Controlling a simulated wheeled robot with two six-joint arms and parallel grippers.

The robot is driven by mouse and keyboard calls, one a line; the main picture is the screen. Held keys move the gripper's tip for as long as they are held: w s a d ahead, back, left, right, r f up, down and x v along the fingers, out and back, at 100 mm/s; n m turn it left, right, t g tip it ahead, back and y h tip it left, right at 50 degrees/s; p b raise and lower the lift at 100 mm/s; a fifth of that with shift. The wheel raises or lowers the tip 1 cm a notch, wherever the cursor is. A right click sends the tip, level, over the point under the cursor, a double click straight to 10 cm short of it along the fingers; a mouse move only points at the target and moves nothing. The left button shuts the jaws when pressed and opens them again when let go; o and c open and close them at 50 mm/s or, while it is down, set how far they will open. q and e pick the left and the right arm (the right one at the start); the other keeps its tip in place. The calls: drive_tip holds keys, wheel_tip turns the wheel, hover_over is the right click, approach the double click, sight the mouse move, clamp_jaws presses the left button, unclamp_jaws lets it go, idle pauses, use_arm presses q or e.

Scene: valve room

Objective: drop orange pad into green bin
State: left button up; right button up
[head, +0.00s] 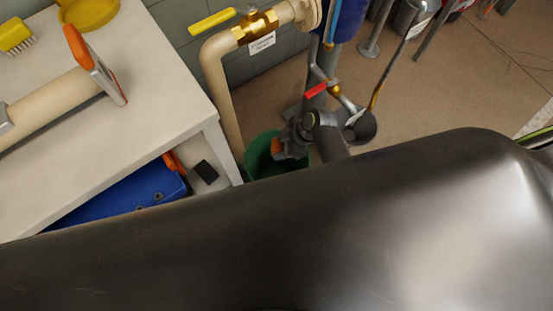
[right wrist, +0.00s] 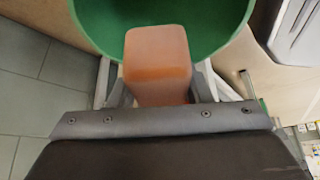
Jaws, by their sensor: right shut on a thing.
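The green bin (head: 258,160) stands on the floor beside the right end of the workbench, partly hidden behind my arm in the head view. My right gripper (head: 283,146) is over the bin, shut on the orange pad (head: 276,147). In the right wrist view the orange pad (right wrist: 158,62) sticks out between the fingers, with the curved green bin wall (right wrist: 97,22) behind it. The pad's far end overlaps the bin's inside in that view; I cannot tell how deep it is. My left gripper is not in view.
The workbench (head: 165,95) holds a beige pipe (head: 50,108), a yellow brush (head: 15,35) and a yellow dish (head: 90,12). A blue box (head: 125,195) sits below. A pipe with a yellow-handled valve (head: 255,25) and a red-handled valve (head: 320,89) stand close to the bin.

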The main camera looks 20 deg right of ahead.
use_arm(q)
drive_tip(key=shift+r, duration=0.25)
use_arm(e)
drive_tip(key=shift+f, duration=0.1)
drive_tip(key=o, duration=1)
drive_tip(key=p+v, duration=0.2)
drive_tip(key=v, duration=0.4)
drive_tip(key=shift+r, duration=0.25)
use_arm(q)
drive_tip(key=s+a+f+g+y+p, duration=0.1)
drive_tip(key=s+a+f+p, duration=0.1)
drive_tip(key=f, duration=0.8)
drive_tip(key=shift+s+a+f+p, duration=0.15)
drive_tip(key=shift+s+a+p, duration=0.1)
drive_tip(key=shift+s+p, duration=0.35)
use_arm(e)
drive_tip(key=shift+v, duration=5.5)
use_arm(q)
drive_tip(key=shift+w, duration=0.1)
